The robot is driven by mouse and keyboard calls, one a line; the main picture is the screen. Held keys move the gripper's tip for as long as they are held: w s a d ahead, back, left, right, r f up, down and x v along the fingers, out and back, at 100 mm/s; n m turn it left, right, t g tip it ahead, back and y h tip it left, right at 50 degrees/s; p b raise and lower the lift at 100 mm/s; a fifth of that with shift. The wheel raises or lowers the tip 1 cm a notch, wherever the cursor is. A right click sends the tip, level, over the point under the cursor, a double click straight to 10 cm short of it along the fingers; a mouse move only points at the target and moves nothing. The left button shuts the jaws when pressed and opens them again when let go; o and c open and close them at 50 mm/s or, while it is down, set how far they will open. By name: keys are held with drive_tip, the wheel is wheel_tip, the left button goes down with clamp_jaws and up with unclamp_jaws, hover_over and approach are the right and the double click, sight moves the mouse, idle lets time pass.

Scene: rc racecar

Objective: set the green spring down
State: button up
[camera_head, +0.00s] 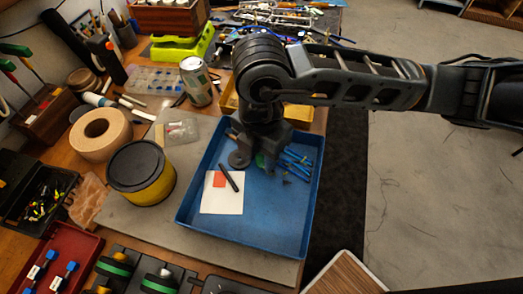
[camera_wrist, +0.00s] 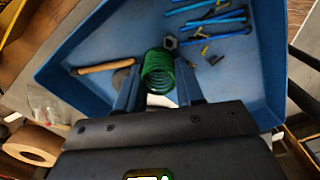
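The green spring (camera_wrist: 158,72) is a coil seen between the two fingers of my gripper (camera_wrist: 159,78) in the wrist view. The fingers sit against its left and right sides, so my gripper is shut on it. In the head view my gripper (camera_head: 252,156) is low over the blue tray (camera_head: 262,238), and only a sliver of green shows beside it. I cannot tell whether the spring touches the tray floor.
The tray holds blue-handled tools (camera_head: 297,162), a wooden-handled tool (camera_wrist: 103,67), a hex nut (camera_wrist: 171,42) and a white card (camera_head: 222,198) with a dark pen-like piece. The tray's front right floor is clear. A yellow tin (camera_head: 141,178) stands left of it.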

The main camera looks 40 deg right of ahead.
drive_tip(key=o, duration=0.4)
drive_tip(key=shift+r, duration=0.1)
wheel_tip(320, 180, up, 12)
idle(0.5)
